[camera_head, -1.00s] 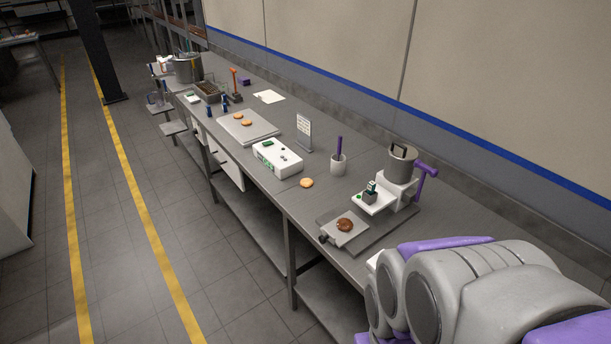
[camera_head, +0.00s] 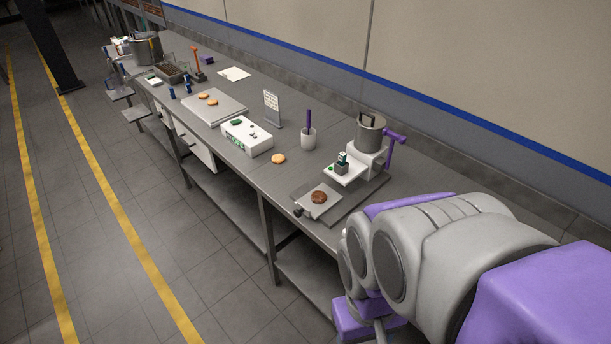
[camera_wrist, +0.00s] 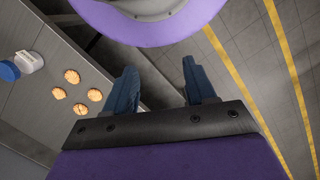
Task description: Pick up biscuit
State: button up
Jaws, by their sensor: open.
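In the head view a single pale biscuit (camera_head: 278,158) lies on the bare bench. A dark brown biscuit (camera_head: 319,197) lies on a small plate (camera_head: 328,208) at the near end. Two more biscuits (camera_head: 208,98) lie on a flat tray (camera_head: 228,108) further along. In the wrist view several biscuits (camera_wrist: 72,76) lie on a grey surface at the left. My gripper (camera_wrist: 160,85) is open, with two blue fingers apart and nothing between them. The biscuits are left of the fingers, clear of them. My gripper is not clear in the head view.
The grey bench (camera_head: 245,173) runs along the wall. A white block and a blue round thing (camera_wrist: 8,71) sit left of the biscuits in the wrist view.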

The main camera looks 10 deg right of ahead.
aim_at(277, 158)
jog(key=i+j+z, duration=0.1)
jog(key=i+j, duration=0.6)
jog(key=i+j+z, duration=0.15)
jog(key=i+j, duration=0.55)
